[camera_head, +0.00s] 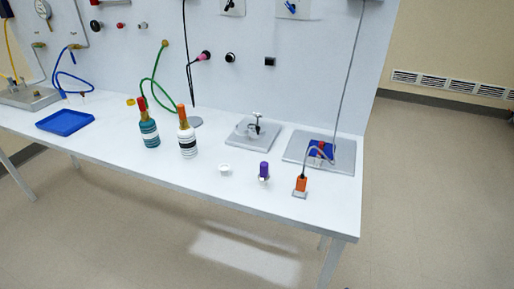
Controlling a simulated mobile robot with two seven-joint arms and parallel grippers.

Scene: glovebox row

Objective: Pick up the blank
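I cannot tell for certain which object is the blank. A small white round piece (225,169) lies on the white table near its front edge. To its right stands a small piece with a purple top (264,169) and a pale lower part. Farther right is an orange block (301,184) on a grey foot with a dark cable. A blue piece with a red part (321,149) sits on a grey plate (345,156) at the right end. Neither of my grippers is in view.
Two bottles, one teal (149,133) and one white with dark bands (187,143), stand mid-table. A grey clamp fixture (253,132) is behind. A blue tray (65,122) lies at left. The wall panel (285,80) bounds the table's back. Open floor lies in front.

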